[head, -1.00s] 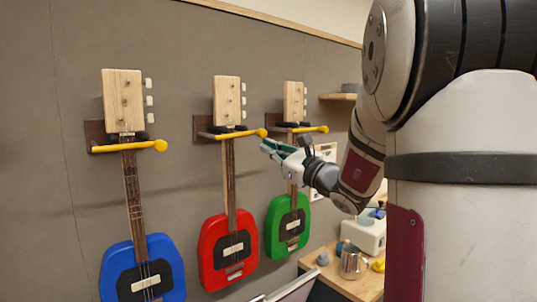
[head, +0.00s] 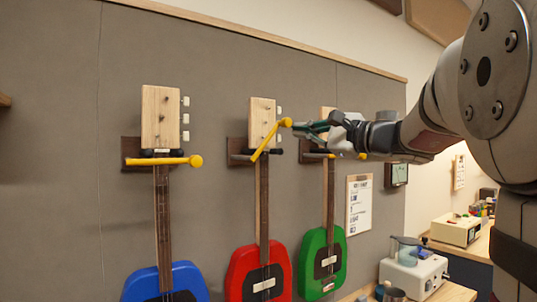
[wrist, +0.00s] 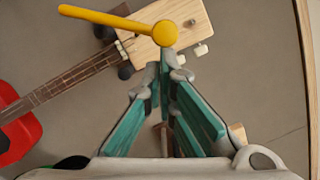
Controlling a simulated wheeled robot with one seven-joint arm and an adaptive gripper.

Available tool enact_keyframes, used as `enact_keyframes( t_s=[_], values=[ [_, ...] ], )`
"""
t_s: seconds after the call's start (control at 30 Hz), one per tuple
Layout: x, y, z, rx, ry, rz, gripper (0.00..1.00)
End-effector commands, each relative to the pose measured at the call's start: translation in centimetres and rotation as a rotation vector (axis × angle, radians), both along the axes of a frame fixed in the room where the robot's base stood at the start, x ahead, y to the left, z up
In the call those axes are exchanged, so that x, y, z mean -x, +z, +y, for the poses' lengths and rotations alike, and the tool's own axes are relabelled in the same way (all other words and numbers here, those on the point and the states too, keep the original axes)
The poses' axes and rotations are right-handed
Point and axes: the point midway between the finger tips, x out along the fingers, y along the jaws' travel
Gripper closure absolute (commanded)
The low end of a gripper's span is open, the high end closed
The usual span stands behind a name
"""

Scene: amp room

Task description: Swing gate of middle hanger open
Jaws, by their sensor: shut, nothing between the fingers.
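The middle hanger (head: 238,152) on the grey wall holds the red guitar (head: 258,272) by its wooden headstock (head: 261,118). Its yellow gate (head: 268,141) is tilted up, with the round knob raised to the right and the other end low at the left. The gate also shows in the wrist view (wrist: 105,20), crossing in front of the headstock. My gripper (head: 296,126) is shut and empty, its green fingers just right of the knob. In the wrist view, its fingertips (wrist: 167,62) are right at the knob; whether they touch it is unclear.
The left hanger with the blue guitar (head: 165,285) has a level yellow gate (head: 160,161). The green guitar (head: 322,266) hangs close on the right, partly behind my gripper. A bench with a white machine (head: 412,272) stands at lower right.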

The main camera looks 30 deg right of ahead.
Motion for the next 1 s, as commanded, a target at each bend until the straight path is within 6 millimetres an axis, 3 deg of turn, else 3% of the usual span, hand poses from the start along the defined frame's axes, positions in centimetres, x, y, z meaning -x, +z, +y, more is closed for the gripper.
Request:
enact_keyframes(
  t_s=[0.5, 1.0],
  values=[
    [0.1, 4.2, 4.3, 0.495, 0.001, -0.021, 1.00],
    [0.3, 5.7, 9.0, 0.911, 0.001, -0.034, 1.00]
  ],
)
